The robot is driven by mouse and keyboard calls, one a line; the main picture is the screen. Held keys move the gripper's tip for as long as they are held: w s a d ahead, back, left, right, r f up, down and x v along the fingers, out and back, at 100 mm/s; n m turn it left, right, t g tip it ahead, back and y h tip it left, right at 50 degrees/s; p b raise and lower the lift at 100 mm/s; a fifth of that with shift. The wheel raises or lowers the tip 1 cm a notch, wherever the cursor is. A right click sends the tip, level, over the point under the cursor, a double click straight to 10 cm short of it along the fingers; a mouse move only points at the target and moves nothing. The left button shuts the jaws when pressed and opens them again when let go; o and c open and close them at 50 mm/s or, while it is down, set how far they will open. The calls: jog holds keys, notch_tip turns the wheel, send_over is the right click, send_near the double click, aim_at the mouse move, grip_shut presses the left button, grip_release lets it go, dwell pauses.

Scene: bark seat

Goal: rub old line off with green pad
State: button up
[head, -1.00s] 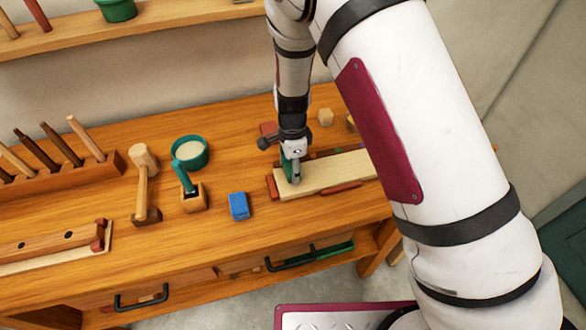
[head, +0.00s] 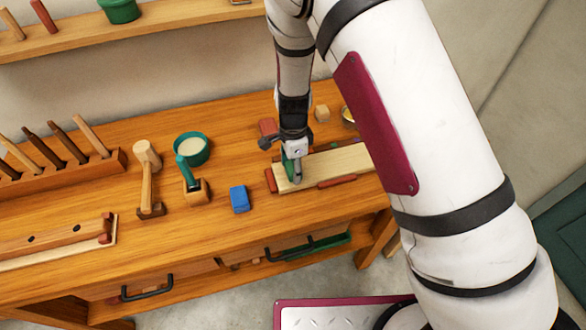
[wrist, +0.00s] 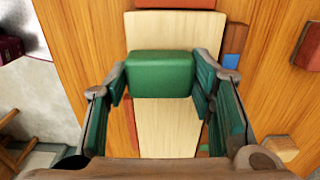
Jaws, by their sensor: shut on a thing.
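My gripper (head: 291,170) is shut on a green pad (wrist: 160,75), which sits between its two fingers in the wrist view. In the head view my gripper is low over the left end of a pale wooden board (head: 335,167), and the pad is mostly hidden by the fingers. The pad appears to rest on the board, but I cannot be sure of contact. The board (wrist: 160,125) runs away under the pad in the wrist view. I cannot make out an old line on its visible face.
Red blocks (head: 271,181) edge the board. The bench front is clear.

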jog(key=shift+r+p, duration=0.7)
jog(key=shift+r, duration=1.7)
jog(key=shift+w, duration=0.1)
